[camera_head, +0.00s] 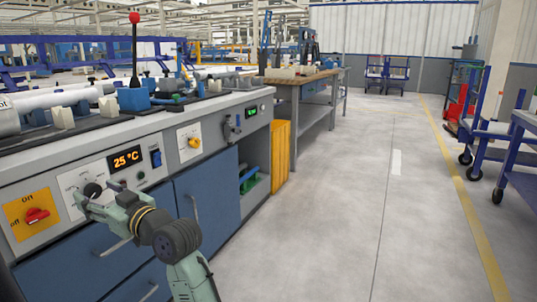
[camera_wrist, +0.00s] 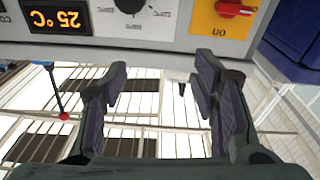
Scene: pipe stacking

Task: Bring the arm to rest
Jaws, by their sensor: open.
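My gripper (camera_head: 98,193) is at the lower left of the head view, in front of the bench's control panel (camera_head: 75,185). In the wrist view my gripper (camera_wrist: 162,68) shows two dark fingers spread wide, with nothing between them. My greenish arm (camera_head: 190,275) reaches up from the bottom edge of the head view. The wrist view shows the panel upside down along its top, with a black knob (camera_wrist: 130,5), a red switch (camera_wrist: 232,10) on yellow and a 25 °C display (camera_wrist: 60,18). I cannot tell the exact gap between fingers and panel.
Grey pipes (camera_head: 50,98) and pale blocks lie on the bench top. A lever with a red ball (camera_head: 134,17) stands there. Blue drawers (camera_head: 208,205) with handles are below. A wooden workbench (camera_head: 300,80) stands farther back. The floor (camera_head: 330,220) to the right is clear, with carts (camera_head: 490,140) beyond.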

